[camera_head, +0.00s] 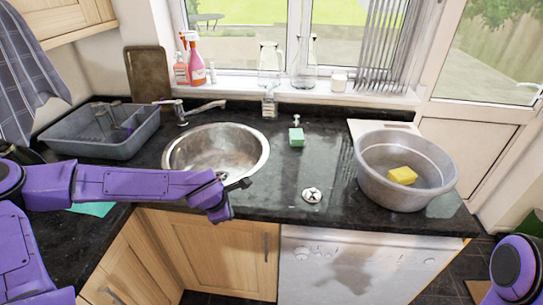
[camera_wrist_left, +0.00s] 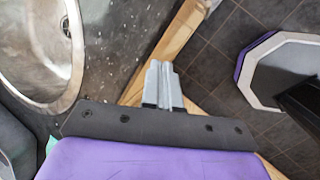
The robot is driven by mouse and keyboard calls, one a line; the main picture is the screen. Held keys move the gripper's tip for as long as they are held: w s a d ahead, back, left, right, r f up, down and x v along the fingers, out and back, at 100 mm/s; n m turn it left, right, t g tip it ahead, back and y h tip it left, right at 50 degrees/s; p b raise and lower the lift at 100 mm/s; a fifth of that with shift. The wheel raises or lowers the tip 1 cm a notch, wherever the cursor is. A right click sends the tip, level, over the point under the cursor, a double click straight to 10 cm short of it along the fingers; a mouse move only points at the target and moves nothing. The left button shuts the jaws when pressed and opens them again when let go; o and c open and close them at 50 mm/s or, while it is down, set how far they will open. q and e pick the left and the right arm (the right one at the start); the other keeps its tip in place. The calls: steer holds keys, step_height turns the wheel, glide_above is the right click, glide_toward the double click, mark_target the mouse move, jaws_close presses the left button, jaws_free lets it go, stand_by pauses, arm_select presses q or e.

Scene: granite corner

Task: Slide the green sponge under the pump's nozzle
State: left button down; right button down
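A small green block (camera_head: 297,138) stands on the dark counter right of the sink, with a white pump top (camera_head: 296,121) directly above or behind it. I cannot tell whether the block is the sponge or the pump's body. A clear bottle (camera_head: 269,104) with a pump-like top stands farther back. A flat teal piece (camera_head: 93,208) lies on the left counter, partly hidden by my left arm. My left gripper (camera_head: 243,184) is over the sink's front right rim, apart from these things. In the left wrist view its fingers (camera_wrist_left: 163,83) are together and empty. My right gripper is out of view.
The steel sink (camera_head: 217,139) has a tap (camera_head: 200,108) behind it. A grey basin (camera_head: 407,197) holding a yellow sponge (camera_head: 402,175) stands at the right. A round metal disc (camera_head: 312,195) lies on the front counter. A grey dish rack (camera_head: 85,149) is at the left.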

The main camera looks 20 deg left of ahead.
arm_select(q)
steer(key=s+d+f+m+g+y+b, duration=0.15)
steer(key=s+f+m, duration=0.25)
steer(key=s+f, duration=0.45)
steer(key=s+f+m+y+b, duration=0.25)
steer(key=s+f+m, duration=0.25)
steer(key=f, duration=0.6)
steer(key=s+a+f+m+b, duration=0.1)
steer(key=s+f+m+b, duration=0.1)
steer(key=s+f+m, duration=0.2)
steer(key=s+a+f+m+b, duration=0.1)
steer(key=s+f+m, duration=0.3)
steer(key=s, duration=0.5)
steer(key=shift+s+f+m+h+b, duration=0.4)
steer(key=shift+m+b, duration=0.2)
steer(key=shift+b, duration=0.05)
steer(key=c, duration=1.8)
jaws_free()
